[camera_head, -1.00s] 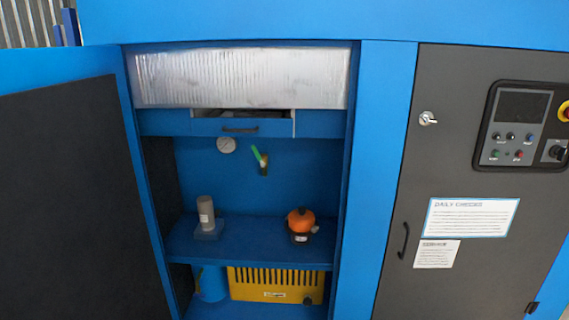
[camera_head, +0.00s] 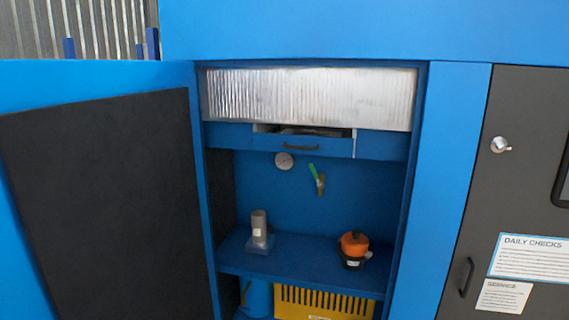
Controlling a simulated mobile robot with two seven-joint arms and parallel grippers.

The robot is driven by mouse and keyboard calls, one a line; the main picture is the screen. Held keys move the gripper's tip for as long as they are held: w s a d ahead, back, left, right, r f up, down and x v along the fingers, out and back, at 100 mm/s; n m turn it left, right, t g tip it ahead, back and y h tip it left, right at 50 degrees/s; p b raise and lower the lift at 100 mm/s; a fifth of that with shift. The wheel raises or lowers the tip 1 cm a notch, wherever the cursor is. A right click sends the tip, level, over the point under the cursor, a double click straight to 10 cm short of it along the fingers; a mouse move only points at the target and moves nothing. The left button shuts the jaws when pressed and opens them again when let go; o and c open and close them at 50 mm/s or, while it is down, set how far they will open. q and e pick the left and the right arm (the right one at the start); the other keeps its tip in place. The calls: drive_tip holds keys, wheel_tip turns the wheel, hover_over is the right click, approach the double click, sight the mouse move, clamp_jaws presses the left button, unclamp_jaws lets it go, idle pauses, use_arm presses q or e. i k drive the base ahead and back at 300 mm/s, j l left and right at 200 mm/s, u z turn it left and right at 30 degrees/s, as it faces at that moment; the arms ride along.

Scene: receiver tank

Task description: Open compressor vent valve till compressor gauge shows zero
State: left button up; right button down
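A small valve with a green lever handle (camera_head: 315,176) is mounted on the blue back wall inside the open cabinet. Its lever tilts, with the upper end to the left. Its brass-coloured body (camera_head: 320,187) shows at the lever's lower right. A round white gauge (camera_head: 284,161) sits on the wall to the left of the valve, under the drawer. Its needle is too small to read. Neither of my grippers is in view.
The dark-lined cabinet door (camera_head: 105,200) stands open at left. A blue shelf (camera_head: 305,262) holds a grey cylinder (camera_head: 259,225) and an orange-topped item (camera_head: 354,244). A drawer (camera_head: 300,146) sits slightly open above the gauge. A closed grey door (camera_head: 505,200) is at right.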

sight(312, 169)
drive_tip(key=i+l+u, duration=0.2)
drive_tip(key=u, duration=0.15)
drive_tip(key=i+l+u, duration=0.25)
drive_tip(key=u, duration=0.15)
drive_tip(key=i+l+u, duration=0.2)
drive_tip(key=u, duration=0.15)
drive_tip(key=l, duration=0.1)
